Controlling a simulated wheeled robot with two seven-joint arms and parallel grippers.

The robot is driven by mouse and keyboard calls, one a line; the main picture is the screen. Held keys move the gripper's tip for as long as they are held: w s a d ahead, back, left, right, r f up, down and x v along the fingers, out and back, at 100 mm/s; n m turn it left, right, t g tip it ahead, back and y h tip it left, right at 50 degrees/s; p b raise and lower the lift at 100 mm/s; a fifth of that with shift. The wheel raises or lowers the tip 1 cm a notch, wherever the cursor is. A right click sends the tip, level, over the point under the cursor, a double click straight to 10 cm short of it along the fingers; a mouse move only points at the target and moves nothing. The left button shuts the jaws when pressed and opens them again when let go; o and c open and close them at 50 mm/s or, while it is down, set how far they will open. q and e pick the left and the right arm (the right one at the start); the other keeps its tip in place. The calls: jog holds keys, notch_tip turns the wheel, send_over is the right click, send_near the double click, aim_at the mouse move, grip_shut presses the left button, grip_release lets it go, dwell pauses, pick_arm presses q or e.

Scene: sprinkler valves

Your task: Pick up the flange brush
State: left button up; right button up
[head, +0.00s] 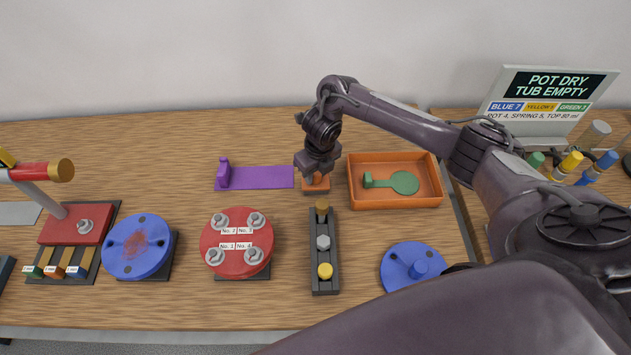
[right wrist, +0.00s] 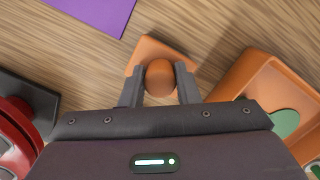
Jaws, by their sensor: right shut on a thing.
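The flange brush, an orange block with a rounded handle, stands at mid-table in the head view (head: 315,187) between the purple mat and the orange tray. In the right wrist view its rounded orange handle (right wrist: 160,75) sits between the two fingers, with its flat orange base beyond and below. My right gripper (head: 315,174) reaches down from above and is shut on the handle; it also shows in the right wrist view (right wrist: 160,92). The base appears to be at table level; I cannot tell if it touches. My left gripper is not in view.
An orange tray (head: 394,204) holding a green paddle-shaped thing is close on the right. A purple mat (head: 268,178) with a purple piece is on the left. In front are a red disc (head: 236,236), a dark rack (head: 324,255) and a blue disc (head: 413,268).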

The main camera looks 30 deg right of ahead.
jog(key=shift+r, duration=0.5)
notch_tip(320, 180, up, 19)
jog(key=p, duration=0.4)
jog(key=shift+p, duration=0.35)
